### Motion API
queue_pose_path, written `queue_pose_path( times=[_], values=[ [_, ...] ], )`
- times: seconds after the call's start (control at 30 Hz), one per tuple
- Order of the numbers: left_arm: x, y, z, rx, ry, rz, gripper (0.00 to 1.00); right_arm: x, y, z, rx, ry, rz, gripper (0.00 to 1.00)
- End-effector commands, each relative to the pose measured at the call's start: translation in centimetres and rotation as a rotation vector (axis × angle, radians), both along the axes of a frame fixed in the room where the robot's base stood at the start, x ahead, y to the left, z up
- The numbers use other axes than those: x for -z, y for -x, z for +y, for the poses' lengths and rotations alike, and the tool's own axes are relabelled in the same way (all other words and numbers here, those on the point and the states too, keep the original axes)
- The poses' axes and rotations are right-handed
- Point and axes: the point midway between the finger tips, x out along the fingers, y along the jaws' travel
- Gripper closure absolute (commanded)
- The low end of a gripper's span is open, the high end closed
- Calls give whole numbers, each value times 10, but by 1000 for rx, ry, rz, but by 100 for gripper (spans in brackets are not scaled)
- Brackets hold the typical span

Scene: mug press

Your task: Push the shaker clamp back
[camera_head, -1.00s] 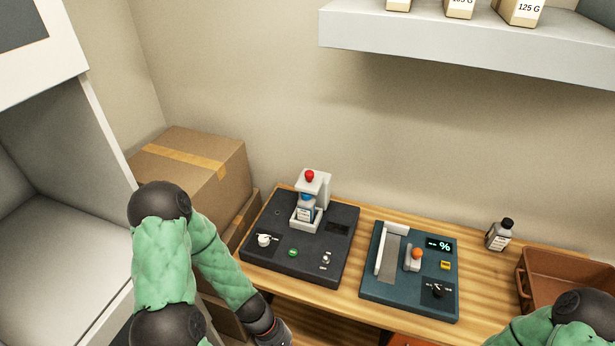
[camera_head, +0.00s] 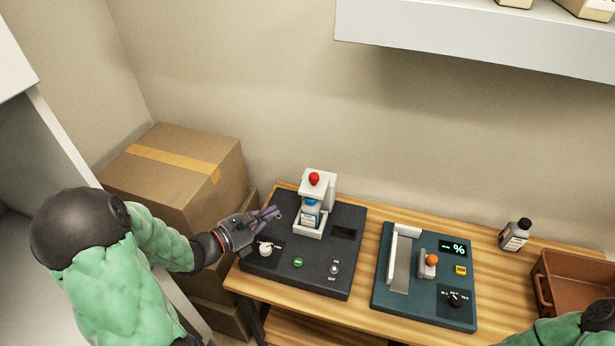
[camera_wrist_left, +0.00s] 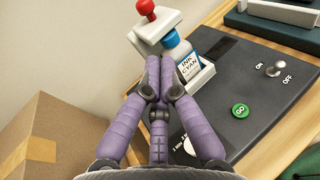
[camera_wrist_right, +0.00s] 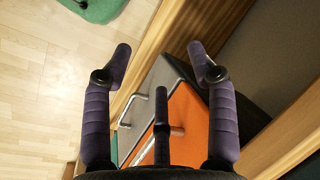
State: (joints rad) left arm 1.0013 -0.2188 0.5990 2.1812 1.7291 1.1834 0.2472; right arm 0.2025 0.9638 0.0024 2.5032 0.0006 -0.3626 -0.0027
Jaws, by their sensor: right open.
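The shaker (camera_head: 318,275) is a dark box on the table with a white clamp (camera_head: 319,187) topped by a red knob. The clamp also shows at the top of the left wrist view (camera_wrist_left: 158,30). A blue-capped bottle labelled INK CYAN (camera_wrist_left: 189,67) stands upright in the white holder under the clamp. My left gripper (camera_head: 276,211) is over the shaker's left side, left of the holder. In the left wrist view its fingers are drawn together, with nothing seen between them, and hide part of the bottle. My right gripper (camera_wrist_right: 160,52) is open and empty, away from the shaker.
A teal device (camera_head: 424,306) with an orange-topped lever stands right of the shaker. A dark-capped bottle (camera_head: 515,236) and a brown bin (camera_head: 572,284) are farther right. Cardboard boxes (camera_head: 178,170) stand left of the table. A shelf (camera_head: 465,45) hangs above.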

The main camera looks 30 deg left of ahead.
Motion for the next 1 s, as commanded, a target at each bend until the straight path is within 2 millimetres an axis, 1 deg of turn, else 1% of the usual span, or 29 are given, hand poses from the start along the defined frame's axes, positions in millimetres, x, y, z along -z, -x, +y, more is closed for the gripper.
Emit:
queue_pose_path(
  times=[0.03,0.07,0.2,0.5,0.63,0.77,1.0],
  values=[
    [-6,1,7,-25,3,-18,100,0,0,0,0,0,0,42],
    [-9,1,10,-35,5,-28,100,0,0,0,0,0,0,42],
    [-15,1,16,-58,11,-47,100,0,0,0,0,0,0,42],
    [-15,1,16,-57,12,-48,100,0,0,0,0,0,0,42],
    [-15,-3,14,-55,12,-47,100,1,0,0,0,0,0,42],
    [-13,-16,11,-53,11,-48,100,4,0,0,0,0,0,42],
    [-8,-54,1,-51,12,-48,100,11,0,0,0,0,0,42]
  ],
)
